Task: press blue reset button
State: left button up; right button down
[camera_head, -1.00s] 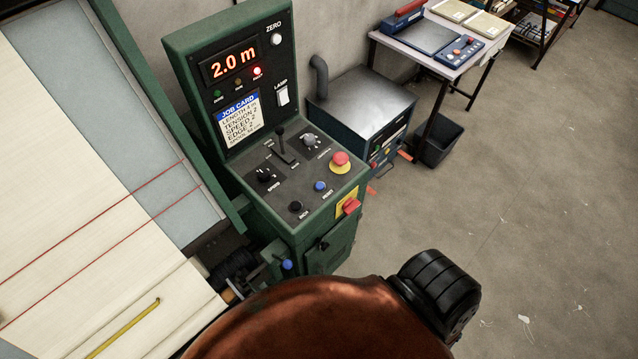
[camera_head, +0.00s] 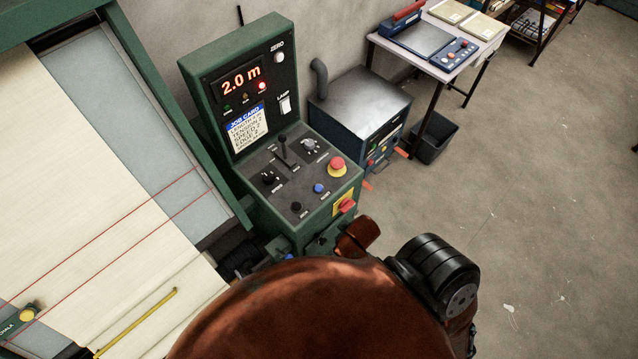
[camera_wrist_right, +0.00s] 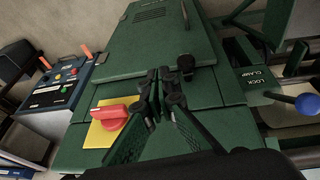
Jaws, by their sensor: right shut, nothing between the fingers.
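The blue reset button (camera_head: 319,188) sits on the sloped top of the green control console (camera_head: 262,214) in the head view. It lies just in front of the red mushroom button (camera_head: 337,164) and right of a black button. My right gripper (camera_wrist_right: 160,78) shows in the wrist view with its black fingers together and nothing between them. It is in front of the console's green cabinet, right of the red rotary switch (camera_wrist_right: 113,115) on its yellow plate. The blue button does not show in the wrist view. My left gripper is not in view.
The console display (camera_head: 240,79) reads 2.0 m. A cloth table (camera_head: 85,190) lies left of the console. A blue-and-grey machine (camera_head: 362,105) stands right of it. A blue-balled lever (camera_wrist_right: 308,103) marked lock clamp is at the wrist view's right. Open floor lies to the right.

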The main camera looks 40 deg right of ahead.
jog(key=w+r+n+t, duration=0.1)
jog(key=w+r+n, duration=0.3)
jog(key=w+a+r+n+t, duration=0.1)
jog(key=w+r+n+t, duration=0.1)
jog(key=w+r+n, duration=0.2)
jog(key=w+a+r+n+t+p, duration=0.1)
jog(key=w+r+n, duration=0.3)
jog(key=w+r, duration=0.1)
jog(key=shift+a+r+n+t, duration=0.15)
jog(key=shift+r+n+t, duration=0.15)
jog(key=shift+n+t, duration=0.1)
jog(key=w+a+r+n+t+y, duration=0.1)
jog(key=w+r+n+y, duration=0.15)
jog(key=n, duration=0.85)
jog(key=w+a+r+n+t+y, duration=0.1)
jog(key=w+a+r+n, duration=0.2)
jog(key=n, duration=0.7)
jog(key=s+d+r+n+g, duration=0.1)
jog(key=d+n, duration=0.9)
jog(key=n, duration=0.3)
jog(key=shift+s+r+g, duration=0.2)
jog(key=shift+s+g, duration=0.1)
